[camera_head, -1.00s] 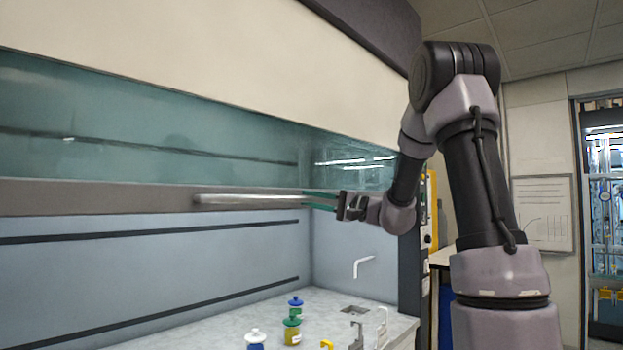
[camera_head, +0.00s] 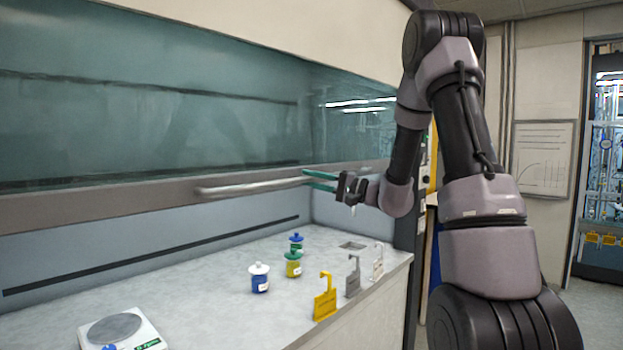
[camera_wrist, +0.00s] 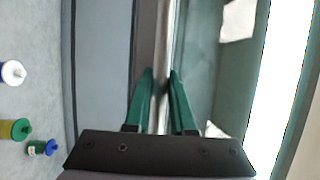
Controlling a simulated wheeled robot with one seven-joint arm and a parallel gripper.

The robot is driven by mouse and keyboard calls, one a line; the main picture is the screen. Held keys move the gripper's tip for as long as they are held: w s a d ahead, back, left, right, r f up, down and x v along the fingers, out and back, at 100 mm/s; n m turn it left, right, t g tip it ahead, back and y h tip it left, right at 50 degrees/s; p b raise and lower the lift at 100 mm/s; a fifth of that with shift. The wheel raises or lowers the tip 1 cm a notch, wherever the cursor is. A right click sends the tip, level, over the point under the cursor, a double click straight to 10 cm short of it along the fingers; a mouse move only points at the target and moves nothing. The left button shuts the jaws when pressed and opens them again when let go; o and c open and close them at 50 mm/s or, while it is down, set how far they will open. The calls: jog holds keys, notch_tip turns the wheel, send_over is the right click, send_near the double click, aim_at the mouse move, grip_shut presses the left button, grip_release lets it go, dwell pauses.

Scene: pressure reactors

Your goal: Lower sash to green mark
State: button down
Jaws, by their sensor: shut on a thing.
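The sash (camera_head: 190,120) is a wide glass pane with a grey bottom rail (camera_head: 110,203) across the fume hood. A long metal handle bar (camera_head: 250,187) runs along the rail. My gripper (camera_head: 318,180) has its green fingers shut on the right end of the handle. In the wrist view, the two green fingers (camera_wrist: 160,95) stand on either side of the handle bar (camera_wrist: 163,45). There is an open gap between the rail and the worktop. I cannot make out a green mark on the hood frame.
On the worktop (camera_head: 215,290) stand a white-capped blue bottle (camera_head: 260,280), a green-capped yellow bottle (camera_head: 293,265) and a blue-capped green bottle (camera_head: 296,243). A balance (camera_head: 118,332) is at front left. Yellow (camera_head: 325,300) and grey (camera_head: 353,278) hooked tags stand near the front right edge.

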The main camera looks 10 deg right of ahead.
jog(key=c, duration=0.8)
grip_release()
jog(key=shift+o, duration=0.2)
jog(key=v, duration=1)
jog(key=shift+s+d, duration=0.2)
jog(key=shift+d, duration=0.15)
jog(key=shift+f, duration=0.1)
